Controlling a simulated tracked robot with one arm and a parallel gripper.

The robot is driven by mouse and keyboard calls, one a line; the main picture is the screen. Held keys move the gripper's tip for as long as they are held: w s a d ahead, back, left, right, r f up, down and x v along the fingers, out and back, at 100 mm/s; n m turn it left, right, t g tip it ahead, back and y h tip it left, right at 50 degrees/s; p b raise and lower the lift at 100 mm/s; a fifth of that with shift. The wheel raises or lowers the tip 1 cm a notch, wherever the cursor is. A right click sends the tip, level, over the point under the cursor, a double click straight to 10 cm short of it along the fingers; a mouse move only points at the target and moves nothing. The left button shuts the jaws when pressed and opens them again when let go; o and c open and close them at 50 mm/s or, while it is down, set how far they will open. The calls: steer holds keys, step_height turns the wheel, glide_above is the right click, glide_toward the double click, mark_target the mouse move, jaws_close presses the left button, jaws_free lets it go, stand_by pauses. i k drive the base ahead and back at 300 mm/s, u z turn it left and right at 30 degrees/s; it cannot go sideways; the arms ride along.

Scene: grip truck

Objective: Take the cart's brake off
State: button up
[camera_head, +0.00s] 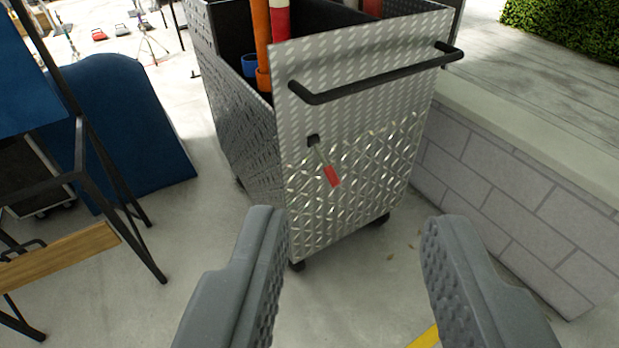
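The cart (375,85) is a box of silvery diamond plate on dark casters, with a black push bar (385,73) across the top of its near face. The brake lever (325,168) sticks out of a black mount on that face, below the bar. It has a thin shaft and a red grip, and slants down to the right. My gripper (350,230) is open and empty, its two grey fingers wide apart. In the picture the lever's red end lies above and between the fingertips, with no contact visible.
A low grey block wall (510,190) stands close to the cart's right side. On the left are a blue padded panel (120,125) and a black metal frame with a wooden board (60,255). Orange and red-white tubes stand in the cart. The concrete floor before it is clear.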

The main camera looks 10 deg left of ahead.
mark_target(313, 141)
steer(key=u, duration=0.05)
steer(key=i, duration=1)
steer(key=z, duration=0.05)
